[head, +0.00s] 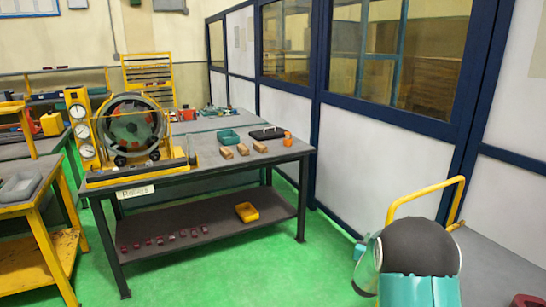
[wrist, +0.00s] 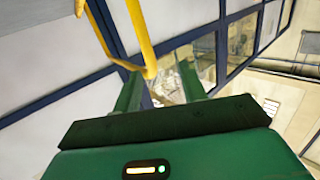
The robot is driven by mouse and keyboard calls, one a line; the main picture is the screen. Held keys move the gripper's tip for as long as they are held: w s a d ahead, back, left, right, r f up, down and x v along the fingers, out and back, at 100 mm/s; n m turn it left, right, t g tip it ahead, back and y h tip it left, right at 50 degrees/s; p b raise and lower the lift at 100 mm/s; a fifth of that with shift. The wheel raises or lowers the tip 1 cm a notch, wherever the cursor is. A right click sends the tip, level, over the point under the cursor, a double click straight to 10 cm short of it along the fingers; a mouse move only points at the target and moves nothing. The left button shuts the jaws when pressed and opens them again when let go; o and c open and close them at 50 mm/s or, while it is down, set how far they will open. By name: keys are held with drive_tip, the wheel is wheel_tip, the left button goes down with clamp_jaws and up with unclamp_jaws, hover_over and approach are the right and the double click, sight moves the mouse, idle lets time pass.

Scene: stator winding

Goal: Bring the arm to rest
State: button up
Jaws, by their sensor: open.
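My gripper (wrist: 160,90) shows in the wrist view, with two green fingers standing apart beyond a dark palm edge. Nothing is seen between the fingers except distant background. The gripper is open and empty, away from the worktable. In the head view a part of my arm (head: 418,255), dark and rounded above a teal section, stands at the lower right. The fingers cannot be made out in that view.
A grey worktable (head: 200,217) stands left of centre. It bears a round stator in a yellow frame (head: 133,128), a teal tray (head: 229,136) and several tan blocks. A yellow bin (head: 247,212) sits on its lower shelf. Green floor (head: 250,270) lies open before it; panelled walls (head: 360,150) stand right.

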drive_tip(key=s+a+r+n+g+y, duration=0.3)
drive_tip(key=s+a+r+y, duration=0.4)
drive_tip(key=s+a+r, duration=0.8)
drive_tip(key=s+a+n+g, duration=0.1)
drive_tip(key=s+a+g, duration=0.2)
drive_tip(key=s, duration=1)
drive_tip(key=s+a+n+g+y, duration=0.1)
drive_tip(key=s+a+n+g, duration=0.1)
drive_tip(key=s, duration=1.1)
drive_tip(key=shift+s+a+r+g, duration=0.2)
drive_tip(key=shift+a+g, duration=0.4)
drive_tip(key=shift+a, duration=0.4)
drive_tip(key=shift+c, duration=0.6)
drive_tip(key=shift+d, duration=0.2)
